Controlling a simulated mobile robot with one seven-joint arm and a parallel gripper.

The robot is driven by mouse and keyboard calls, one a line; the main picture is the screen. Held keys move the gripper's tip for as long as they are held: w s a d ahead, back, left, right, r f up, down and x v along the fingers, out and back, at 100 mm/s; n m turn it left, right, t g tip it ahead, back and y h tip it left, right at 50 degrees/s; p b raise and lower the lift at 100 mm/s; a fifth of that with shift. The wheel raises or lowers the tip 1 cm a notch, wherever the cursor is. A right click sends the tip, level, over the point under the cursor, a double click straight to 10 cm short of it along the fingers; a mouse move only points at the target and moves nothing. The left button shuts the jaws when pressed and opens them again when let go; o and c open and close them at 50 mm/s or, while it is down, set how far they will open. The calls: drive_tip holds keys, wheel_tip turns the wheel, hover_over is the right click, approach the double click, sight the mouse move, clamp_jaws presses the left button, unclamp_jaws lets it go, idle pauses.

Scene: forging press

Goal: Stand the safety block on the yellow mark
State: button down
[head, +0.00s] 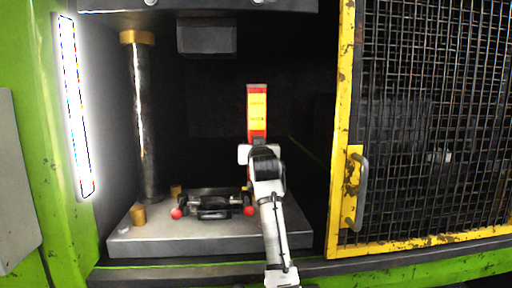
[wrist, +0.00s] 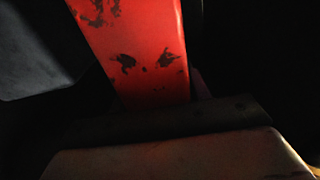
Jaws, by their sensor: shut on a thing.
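The safety block (head: 257,112) is a tall red bar with a yellow label on its front, seen upright in the head view. In the wrist view the red block (wrist: 150,55), with dark chipped patches, rises from behind the dark jaw edge (wrist: 170,122). I cannot make out the yellow mark in either view.
The grey press bed (head: 180,240) carries a dark die (head: 213,204) with red-knobbed handles. A steel column (head: 143,120) stands left, and the upper tool (head: 207,38) hangs above. A yellow-framed mesh door (head: 345,130) is at right. Brass pegs (head: 138,214) stand on the bed.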

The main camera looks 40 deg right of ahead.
drive_tip(key=c, duration=0.6)
unclamp_jaws()
wheel_tip(320, 180, down, 2)
drive_tip(key=shift+w+d+f+g, duration=0.1)
drive_tip(key=shift+w+f+g, duration=0.05)
drive_tip(key=shift+g, duration=0.15)
drive_tip(key=r+b+v, duration=0.1)
drive_tip(key=b+v, duration=0.4)
drive_tip(key=v, duration=0.9)
drive_tip(key=shift+r, duration=0.35)
drive_tip(key=shift+f, duration=0.1)
